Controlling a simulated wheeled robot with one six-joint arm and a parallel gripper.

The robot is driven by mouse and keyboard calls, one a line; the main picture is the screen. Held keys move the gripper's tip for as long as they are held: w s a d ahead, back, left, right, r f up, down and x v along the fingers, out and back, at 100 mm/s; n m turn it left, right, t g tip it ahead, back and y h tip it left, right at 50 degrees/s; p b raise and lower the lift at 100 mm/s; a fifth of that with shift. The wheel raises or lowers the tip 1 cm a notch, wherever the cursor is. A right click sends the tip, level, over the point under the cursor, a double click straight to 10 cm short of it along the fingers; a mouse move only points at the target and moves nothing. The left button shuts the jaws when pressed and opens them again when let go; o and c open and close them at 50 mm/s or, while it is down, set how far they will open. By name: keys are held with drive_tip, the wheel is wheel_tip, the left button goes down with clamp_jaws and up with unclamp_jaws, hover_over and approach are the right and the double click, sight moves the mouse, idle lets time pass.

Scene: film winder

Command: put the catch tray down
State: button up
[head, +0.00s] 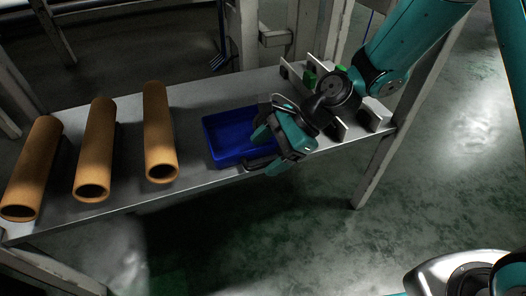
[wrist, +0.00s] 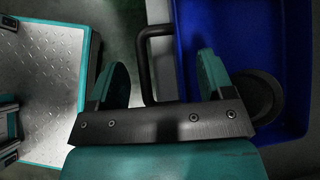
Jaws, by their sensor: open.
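The blue catch tray (head: 214,147) sits on the grey bench, near its front edge. In the wrist view its blue floor and wall (wrist: 298,60) fill the right side. Its black bar handle (wrist: 147,65) sticks out toward the bench front. My gripper (head: 266,152) is at the right front of the tray, partly covering it. In the wrist view my gripper (wrist: 163,80) is open, one finger on each side of the handle, with a gap to the left finger. The right finger is over the tray side. A dark round shape (wrist: 262,97) shows beside that finger; I cannot tell what it is.
Several cardboard tubes, among them the one (head: 159,135) nearest the tray, lie on the bench (head: 190,100) to the left. Metal brackets with green parts (head: 310,78) stand at the right end. Open floor (head: 270,225) lies in front.

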drive_tip(key=s+p+v, duration=0.1)
drive_tip(key=p+v, duration=0.4)
drive_tip(key=v, duration=0.6)
drive_tip(key=s+d+r+n+h, duration=0.1)
drive_tip(key=s+r+n+h, duration=0.1)
drive_tip(key=s+r+n, duration=0.5)
drive_tip(key=s+d+r+n+t+h, duration=0.1)
drive_tip(key=s+r+n+h, duration=0.2)
drive_tip(key=s+r+n, duration=0.4)
drive_tip(key=s+n, duration=0.2)
drive_tip(key=n, duration=0.5)
drive_tip(key=shift+s+d+r, duration=0.25)
drive_tip(key=shift+d+r, duration=0.1)
drive_tip(key=shift+r, duration=0.1)
wheel_tip(320, 180, up, 41)
drive_tip(key=p, duration=4.1)
